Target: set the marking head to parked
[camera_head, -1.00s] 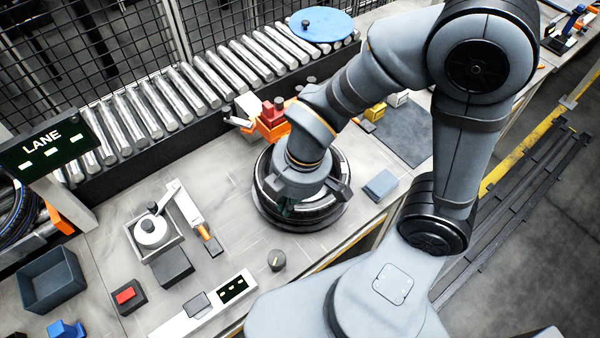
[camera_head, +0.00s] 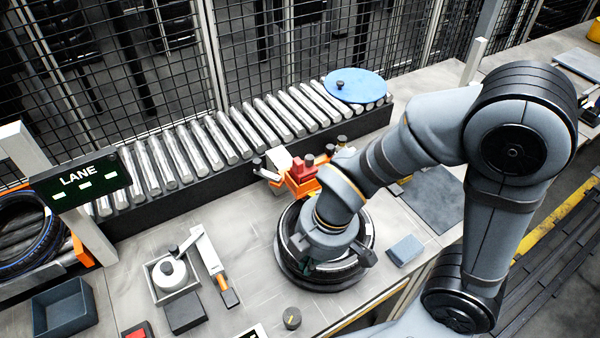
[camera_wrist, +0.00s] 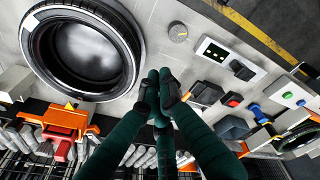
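The orange and red unit (camera_head: 300,180), which I take for the marking head, stands at the conveyor's edge behind the tyre (camera_head: 352,277). It also shows at the left of the wrist view (camera_wrist: 62,122). A grey dial knob (camera_head: 291,318) with an orange mark sits on the bench in front of the tyre, and near the top of the wrist view (camera_wrist: 178,32).
A roller conveyor (camera_head: 190,157) with a blue disc (camera_head: 355,86) runs behind the bench. A white lever device (camera_head: 170,274), a grey bin (camera_head: 65,308) and the LANE sign (camera_head: 80,180) are at left. A grey-blue block (camera_head: 405,250) lies right of the tyre.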

